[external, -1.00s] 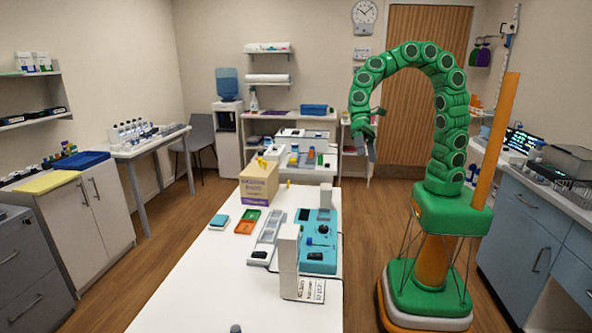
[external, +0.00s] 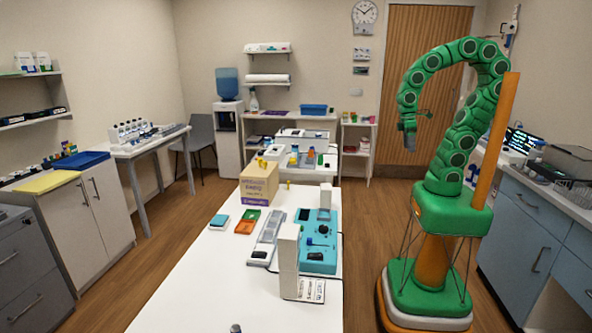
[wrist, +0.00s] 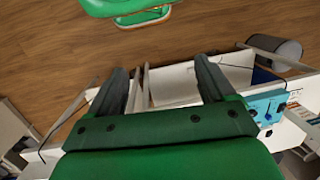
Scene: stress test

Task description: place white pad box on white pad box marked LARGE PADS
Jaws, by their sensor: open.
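A tall white box (external: 288,262) stands upright on the white table, left of the blue device. A smaller white box (external: 326,197) stands at the device's far end. These may be the pad boxes, but I cannot read LARGE PADS on either. A white card with dark print (external: 311,290) is beside the tall box's base. My gripper (external: 409,142) hangs in the air right of the table, apart from both boxes. In the wrist view my gripper (wrist: 163,84) is open, with nothing held between its fingers.
The blue device (external: 318,258), a long grey-white tray (external: 267,230) and a cardboard box with purple print (external: 259,187) crowd the white table (external: 205,290). Its front left is mostly clear. A blue-grey counter (external: 530,215) stands right of my base.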

